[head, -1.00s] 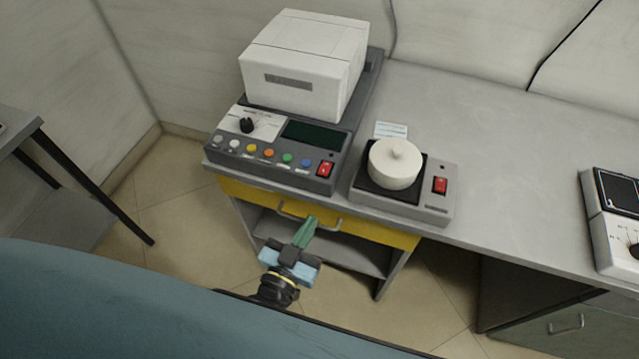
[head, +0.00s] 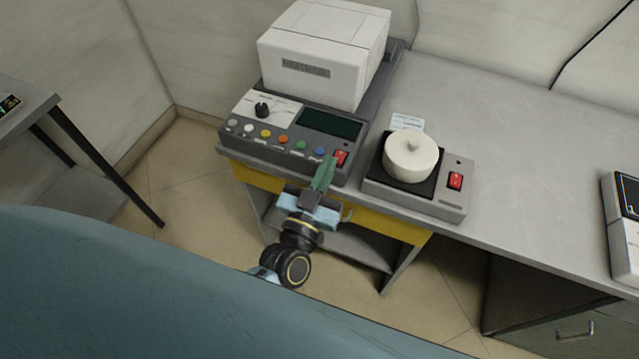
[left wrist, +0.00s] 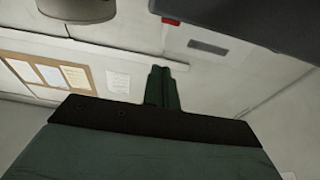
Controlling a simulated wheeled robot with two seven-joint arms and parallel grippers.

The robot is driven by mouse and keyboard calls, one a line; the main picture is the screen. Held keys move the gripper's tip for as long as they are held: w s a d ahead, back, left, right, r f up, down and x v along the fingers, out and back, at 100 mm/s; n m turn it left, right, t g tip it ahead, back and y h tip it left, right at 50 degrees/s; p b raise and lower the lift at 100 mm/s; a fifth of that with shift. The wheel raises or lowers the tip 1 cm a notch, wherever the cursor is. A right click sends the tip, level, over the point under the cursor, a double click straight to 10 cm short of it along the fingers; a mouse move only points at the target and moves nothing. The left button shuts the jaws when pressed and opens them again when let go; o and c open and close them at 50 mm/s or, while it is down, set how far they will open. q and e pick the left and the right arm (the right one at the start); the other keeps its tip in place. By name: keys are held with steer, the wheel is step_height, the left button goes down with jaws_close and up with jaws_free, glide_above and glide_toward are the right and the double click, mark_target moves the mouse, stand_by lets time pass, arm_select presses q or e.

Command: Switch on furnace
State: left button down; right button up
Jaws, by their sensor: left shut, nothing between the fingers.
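The furnace (head: 322,60) is a white box on a dark grey control base at the back left of the bench. Its front panel has a black knob (head: 262,110), a row of coloured buttons, a dark display and a red rocker switch (head: 341,157) at the right end. My left gripper (head: 325,168) is shut and empty, its green fingertips just in front of the panel's right end, close to the red switch. I cannot tell whether they touch. In the left wrist view the shut fingers (left wrist: 162,86) point toward the switch's red edge (left wrist: 171,20). My right gripper is not in view.
A hot plate (head: 413,210) with its own red switch (head: 455,181) and a white lidded pot (head: 411,157) stands right of the furnace. Another device (head: 622,238) is at the far right. A yellow drawer (head: 385,224) lies under the bench edge.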

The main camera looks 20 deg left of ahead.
mark_target(339, 157)
arm_select(q)
steer(key=w, duration=0.1)
steer(key=w+f, duration=0.1)
steer(key=w+b, duration=0.1)
steer(key=w, duration=0.1)
steer(key=shift+f, duration=0.35)
steer(key=shift+s+f, duration=0.15)
steer(key=shift+f, duration=0.55)
